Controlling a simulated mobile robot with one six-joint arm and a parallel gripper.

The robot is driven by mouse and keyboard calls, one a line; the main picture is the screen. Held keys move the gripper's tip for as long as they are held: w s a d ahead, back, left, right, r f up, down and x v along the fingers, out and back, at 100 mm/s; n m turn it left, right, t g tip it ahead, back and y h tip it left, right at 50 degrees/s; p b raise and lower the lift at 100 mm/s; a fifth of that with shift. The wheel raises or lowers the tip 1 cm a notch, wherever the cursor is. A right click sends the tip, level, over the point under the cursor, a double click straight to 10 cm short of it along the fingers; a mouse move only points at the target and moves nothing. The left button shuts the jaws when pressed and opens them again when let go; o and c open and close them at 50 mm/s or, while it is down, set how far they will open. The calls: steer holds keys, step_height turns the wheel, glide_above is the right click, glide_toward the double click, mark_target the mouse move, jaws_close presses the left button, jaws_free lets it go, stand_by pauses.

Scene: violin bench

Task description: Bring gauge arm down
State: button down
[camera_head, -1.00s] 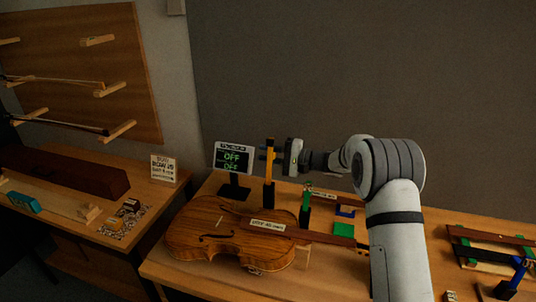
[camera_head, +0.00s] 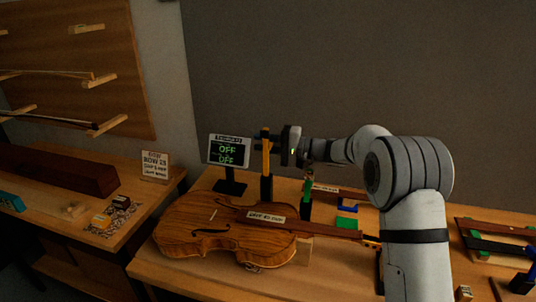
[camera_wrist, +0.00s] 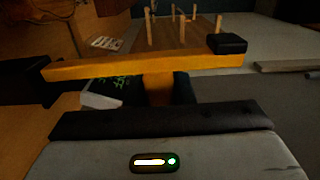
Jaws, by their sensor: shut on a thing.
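The gauge arm is a yellow bar (camera_head: 266,157) standing upright on a dark post (camera_head: 266,188) behind the violin in the head view. In the wrist view, the yellow bar (camera_wrist: 110,68) crosses the picture, with a black block (camera_wrist: 228,43) at its right end. My gripper (camera_head: 277,147) reaches it from the right, level with its upper part, and is shut on it. The fingertips' contact is partly hidden. A display (camera_head: 229,150) left of the bar reads OFF on two lines.
The violin (camera_head: 205,232) lies on the bench in front of the gauge, with a label on it. A green block (camera_head: 346,222) and a small post (camera_head: 307,195) stand right of the gauge. A second bench (camera_head: 150,200) is at left; dark stands are at far right.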

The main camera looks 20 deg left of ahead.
steer(key=shift+s+f+n+b, duration=0.15)
steer(key=shift+s+n+b, duration=0.6)
steer(key=shift+b, duration=1.5)
steer(key=shift+r+n+b, duration=0.25)
steer(key=shift+n+b, duration=0.1)
steer(key=shift+b, duration=0.05)
steer(key=c, duration=1.2)
jaws_free()
steer(key=shift+s, duration=0.1)
steer(key=shift+c, duration=0.2)
steer(key=shift+d, duration=0.1)
steer(key=shift+r, duration=0.1)
